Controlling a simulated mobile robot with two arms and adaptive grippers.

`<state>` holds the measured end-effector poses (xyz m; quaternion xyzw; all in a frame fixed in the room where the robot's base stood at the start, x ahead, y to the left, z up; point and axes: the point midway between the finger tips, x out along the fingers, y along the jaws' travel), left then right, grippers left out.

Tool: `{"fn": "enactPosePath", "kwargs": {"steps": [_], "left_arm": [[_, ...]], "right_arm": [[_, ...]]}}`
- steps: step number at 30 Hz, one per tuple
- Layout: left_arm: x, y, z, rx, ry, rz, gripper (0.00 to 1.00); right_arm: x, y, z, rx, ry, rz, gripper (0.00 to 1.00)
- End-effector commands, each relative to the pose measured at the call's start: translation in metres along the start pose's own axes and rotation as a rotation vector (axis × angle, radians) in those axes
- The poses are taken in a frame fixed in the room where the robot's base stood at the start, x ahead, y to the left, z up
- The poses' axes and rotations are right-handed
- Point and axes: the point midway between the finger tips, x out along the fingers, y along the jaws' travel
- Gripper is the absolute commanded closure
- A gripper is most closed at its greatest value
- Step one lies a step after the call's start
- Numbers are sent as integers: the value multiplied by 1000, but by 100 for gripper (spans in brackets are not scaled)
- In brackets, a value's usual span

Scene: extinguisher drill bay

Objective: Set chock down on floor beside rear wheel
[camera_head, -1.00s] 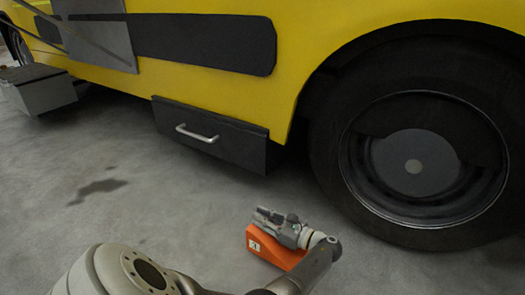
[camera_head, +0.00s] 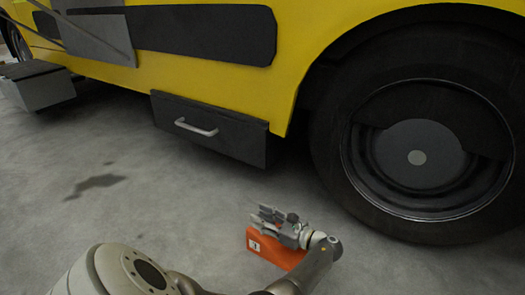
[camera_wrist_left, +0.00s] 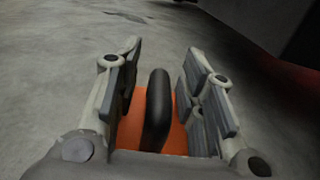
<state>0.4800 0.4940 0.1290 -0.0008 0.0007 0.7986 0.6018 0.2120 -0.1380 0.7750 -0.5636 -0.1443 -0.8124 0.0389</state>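The orange chock (camera_head: 266,248) appears to rest on the floor to the left of the big black rear wheel (camera_head: 417,157), with a gap of bare floor between them. My left gripper (camera_head: 262,214) is over the chock, its fingers spread. In the left wrist view the chock (camera_wrist_left: 176,137) lies below the fingers, and its black handle (camera_wrist_left: 157,108) stands between them. Gaps show on both sides of the handle, so the left gripper (camera_wrist_left: 164,58) is open around it. The chock's far underside is hidden. My right gripper is not in view.
The yellow vehicle (camera_head: 215,72) fills the back. A dark step box with a silver handle (camera_head: 196,128) hangs low on its side. A grey box (camera_head: 40,88) is at the far left. The concrete floor (camera_head: 150,190) is clear, with a dark stain.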

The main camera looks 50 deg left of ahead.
Motion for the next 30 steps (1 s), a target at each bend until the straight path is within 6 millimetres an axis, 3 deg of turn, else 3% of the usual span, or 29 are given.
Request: {"fn": "enactPosePath", "kwargs": {"steps": [8, 17, 24, 30], "left_arm": [[-3, 0, 3, 1, 2, -1, 64], [-49, -1, 5, 3, 1, -2, 64], [-89, -1, 2, 2, 1, -2, 64], [-112, -1, 1, 0, 1, -1, 64]], "right_arm": [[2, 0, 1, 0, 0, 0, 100], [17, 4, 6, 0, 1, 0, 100], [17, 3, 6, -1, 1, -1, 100], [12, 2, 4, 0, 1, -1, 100]]}}
